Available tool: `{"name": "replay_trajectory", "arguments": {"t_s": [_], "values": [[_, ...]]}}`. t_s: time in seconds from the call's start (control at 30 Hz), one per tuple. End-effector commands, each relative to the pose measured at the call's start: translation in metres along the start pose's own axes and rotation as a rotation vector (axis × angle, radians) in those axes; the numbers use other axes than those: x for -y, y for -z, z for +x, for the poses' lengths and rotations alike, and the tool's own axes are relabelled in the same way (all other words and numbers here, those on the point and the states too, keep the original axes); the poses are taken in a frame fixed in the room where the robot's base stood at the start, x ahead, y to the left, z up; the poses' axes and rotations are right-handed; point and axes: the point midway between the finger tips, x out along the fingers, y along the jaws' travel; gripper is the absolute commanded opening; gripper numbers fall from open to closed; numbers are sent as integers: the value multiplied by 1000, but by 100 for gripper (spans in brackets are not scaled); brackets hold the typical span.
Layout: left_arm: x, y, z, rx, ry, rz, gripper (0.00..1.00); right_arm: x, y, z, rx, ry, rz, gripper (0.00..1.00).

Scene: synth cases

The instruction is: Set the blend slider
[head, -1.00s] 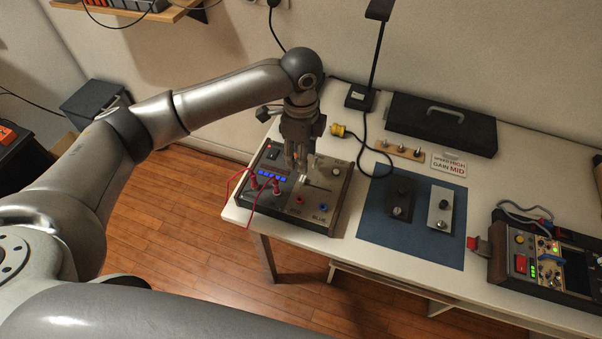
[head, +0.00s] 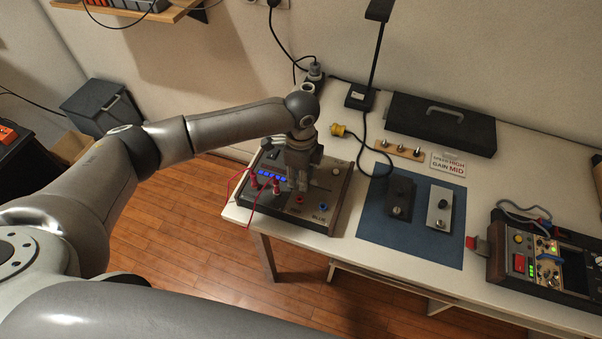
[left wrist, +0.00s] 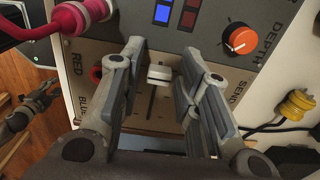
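The slider box (head: 336,207) stands at the left end of the white table, with a row of blue lights on its top. In the left wrist view its panel (left wrist: 240,92) carries a pale slider cap (left wrist: 159,74) above a dark slot. My left gripper (head: 298,187) is lowered over the box. In the left wrist view my left gripper (left wrist: 160,58) is open, one finger on each side of the cap, with gaps showing between. In the head view the fingers hide the cap. No "blend" label is readable.
Red plugs (head: 276,188) with cables stand in the box left of my gripper. An orange knob (left wrist: 239,39) is on the panel's right. A blue mat (head: 380,228) with two small units lies to the right. A yellow connector (head: 338,130) lies behind the box.

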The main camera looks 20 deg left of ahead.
Motion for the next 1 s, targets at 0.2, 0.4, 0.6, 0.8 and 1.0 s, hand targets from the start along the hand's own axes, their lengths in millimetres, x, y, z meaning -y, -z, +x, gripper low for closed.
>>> {"name": "replay_trajectory", "arguments": {"t_s": [0.2, 0.4, 0.6, 0.8, 1.0], "values": [[0, 0, 0, 0, 0, 0, 0, 0, 0, 0, 0, 0, 0, 40], [0, 0, 0, 0, 0, 0, 0, 0, 0, 0, 0, 0, 1, 40], [0, 22, -4, -3, -1, 3, 0, 1, 2, -11, -1, 1, 1, 40], [0, 60, -3, -4, -2, 2, 0, 2, 3, -22, -1, 3, 2, 40], [0, 75, -1, -2, -1, 0, 0, 2, 3, -24, -1, 3, 2, 40]]}}
